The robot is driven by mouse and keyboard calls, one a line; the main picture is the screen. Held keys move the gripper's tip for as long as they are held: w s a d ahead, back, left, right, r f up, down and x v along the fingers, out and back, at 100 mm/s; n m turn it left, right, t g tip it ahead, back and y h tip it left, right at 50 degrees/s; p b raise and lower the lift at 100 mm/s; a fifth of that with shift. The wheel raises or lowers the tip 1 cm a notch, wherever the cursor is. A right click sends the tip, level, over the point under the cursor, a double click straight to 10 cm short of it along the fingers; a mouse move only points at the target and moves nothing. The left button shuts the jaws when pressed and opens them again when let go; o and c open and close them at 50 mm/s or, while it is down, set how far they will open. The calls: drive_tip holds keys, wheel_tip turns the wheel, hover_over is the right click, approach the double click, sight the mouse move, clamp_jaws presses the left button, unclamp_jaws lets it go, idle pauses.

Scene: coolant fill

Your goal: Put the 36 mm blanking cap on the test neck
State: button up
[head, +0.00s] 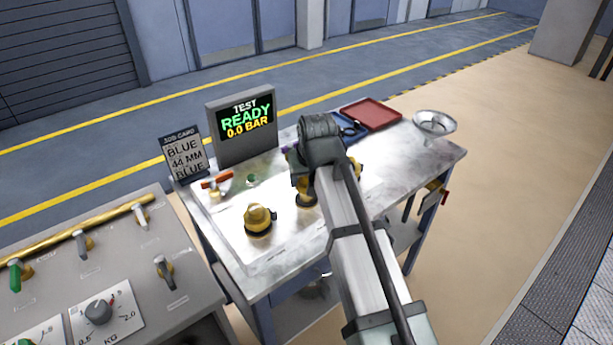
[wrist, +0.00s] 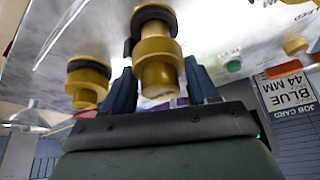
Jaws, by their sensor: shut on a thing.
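My gripper (wrist: 160,75) has its two dark blue fingers either side of a brass neck (wrist: 157,60) with a black ring. A purple piece (wrist: 168,103), which looks like the cap, shows between the fingers at the neck's end nearest the palm. The gripper is shut on it. I cannot read its size, nor tell whether it touches or sits on the neck. In the head view my gripper (head: 302,182) is over the bench, mostly hidden by my arm.
A second brass fitting (head: 257,218) stands left on the bench (head: 415,165). A red-handled valve (head: 217,181), green button (head: 252,180), test display (head: 243,122) and job card (head: 186,156) are behind it. A red tray (head: 371,114), blue tray (head: 347,131) and funnel (head: 435,122) are back right.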

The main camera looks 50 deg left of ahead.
drive_tip(key=shift+f, duration=1)
drive_tip(key=shift+r, duration=0.25)
idle(0.3)
drive_tip(key=shift+r, duration=0.45)
drive_tip(key=shift+f, duration=0.7)
idle(1.3)
drive_tip(key=o, duration=1.1)
drive_tip(key=shift+w, duration=0.1)
drive_tip(key=shift+d+r, duration=0.15)
drive_tip(key=v, duration=1.3)
drive_tip(key=shift+s+r, duration=0.25)
drive_tip(key=shift+r, duration=0.05)
